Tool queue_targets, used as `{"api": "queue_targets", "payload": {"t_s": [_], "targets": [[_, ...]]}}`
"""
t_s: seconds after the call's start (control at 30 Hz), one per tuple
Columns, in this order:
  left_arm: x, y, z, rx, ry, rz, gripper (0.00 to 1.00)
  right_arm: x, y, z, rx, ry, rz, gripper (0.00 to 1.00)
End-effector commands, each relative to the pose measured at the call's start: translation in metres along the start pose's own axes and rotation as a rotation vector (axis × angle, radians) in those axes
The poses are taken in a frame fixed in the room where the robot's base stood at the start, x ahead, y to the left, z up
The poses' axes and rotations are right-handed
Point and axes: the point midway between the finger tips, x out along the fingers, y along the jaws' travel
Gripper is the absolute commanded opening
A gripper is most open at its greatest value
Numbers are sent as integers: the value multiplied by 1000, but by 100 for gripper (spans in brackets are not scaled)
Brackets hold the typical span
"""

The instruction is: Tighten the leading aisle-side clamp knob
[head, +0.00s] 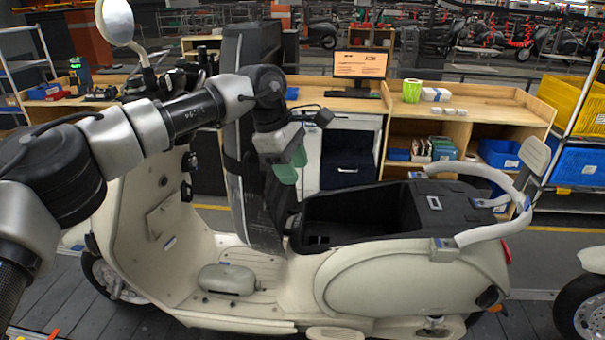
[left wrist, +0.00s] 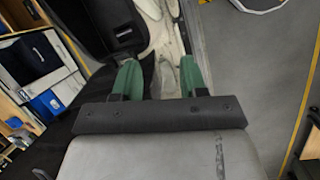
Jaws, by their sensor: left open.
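A cream scooter (head: 390,277) stands on the slat conveyor (head: 60,295), its seat well open. A small dark fitting (head: 434,326) shows low under its rear body; I cannot tell whether it is a clamp knob. No clamp knob shows clearly in either view. My left gripper (head: 289,165) hangs above the scooter's middle, fingers pointing down, apart from the body. In the left wrist view its green fingers (left wrist: 160,80) are spread with nothing between them; the pale scooter body (left wrist: 166,60) shows beyond. My right gripper is in neither view.
A wooden workbench (head: 480,97) with a monitor (head: 360,65) stands behind the scooter. Its round mirror (head: 117,20) rises at the left, and a pale rear rail (head: 490,228) curves at the right. Another scooter's wheel (head: 585,308) is at the right edge.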

Motion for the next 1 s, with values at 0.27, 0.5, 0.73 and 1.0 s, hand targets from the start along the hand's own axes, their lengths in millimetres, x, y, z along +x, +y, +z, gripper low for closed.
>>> {"api": "queue_targets", "payload": {"t_s": [0.27, 0.5, 0.73, 1.0], "targets": [[18, -2, 16, -8, -75, 5, 43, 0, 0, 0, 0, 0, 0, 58], [19, -2, 16, -9, -80, 5, 43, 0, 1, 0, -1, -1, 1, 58], [40, -2, 20, -55, -152, -1, 43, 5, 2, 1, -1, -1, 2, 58], [167, 0, 43, -589, -743, -75, 43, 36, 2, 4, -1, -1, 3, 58]]}}
